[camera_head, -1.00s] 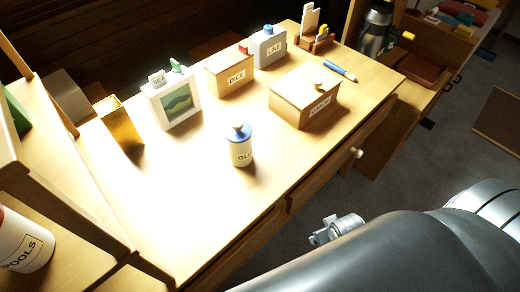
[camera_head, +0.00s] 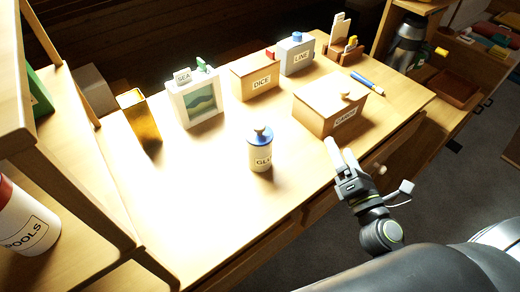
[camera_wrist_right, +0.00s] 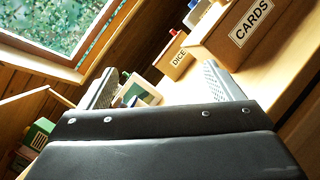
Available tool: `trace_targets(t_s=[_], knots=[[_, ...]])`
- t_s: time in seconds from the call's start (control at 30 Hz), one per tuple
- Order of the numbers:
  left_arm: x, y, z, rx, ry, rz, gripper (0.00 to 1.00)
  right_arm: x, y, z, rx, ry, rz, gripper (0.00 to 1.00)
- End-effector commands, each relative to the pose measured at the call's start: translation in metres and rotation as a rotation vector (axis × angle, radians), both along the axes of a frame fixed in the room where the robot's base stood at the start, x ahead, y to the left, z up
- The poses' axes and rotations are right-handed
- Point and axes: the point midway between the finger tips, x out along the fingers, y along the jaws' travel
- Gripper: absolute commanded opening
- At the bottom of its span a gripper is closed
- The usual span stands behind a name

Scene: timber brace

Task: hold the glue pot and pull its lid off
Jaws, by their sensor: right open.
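My left gripper is in neither view.
The wooden cards box (camera_head: 328,104) stands right of the pot; it also shows in the right wrist view (camera_wrist_right: 250,30). Behind are a dice box (camera_head: 256,77), a line box (camera_head: 297,56) and a framed picture (camera_head: 196,100). A blue pen (camera_head: 366,82) lies right.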

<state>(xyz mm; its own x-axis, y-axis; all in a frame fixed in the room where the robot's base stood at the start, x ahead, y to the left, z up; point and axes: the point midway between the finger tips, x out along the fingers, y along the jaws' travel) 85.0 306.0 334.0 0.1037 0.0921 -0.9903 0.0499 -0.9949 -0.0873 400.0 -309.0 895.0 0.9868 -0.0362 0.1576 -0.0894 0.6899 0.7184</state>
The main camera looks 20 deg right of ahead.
Motion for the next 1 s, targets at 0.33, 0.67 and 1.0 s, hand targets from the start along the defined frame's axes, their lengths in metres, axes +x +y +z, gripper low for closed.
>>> trace_targets(t_s=[0.33,0.67,1.0], knots=[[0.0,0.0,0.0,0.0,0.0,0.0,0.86,-0.005,0.077,-0.039,-0.749,-0.036,0.385,0.87],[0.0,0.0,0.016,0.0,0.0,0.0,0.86,0.019,0.1,-0.043,-0.833,-0.044,0.435,0.87],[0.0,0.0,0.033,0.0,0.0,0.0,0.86,0.081,0.134,-0.045,-0.831,-0.042,0.438,0.87]])
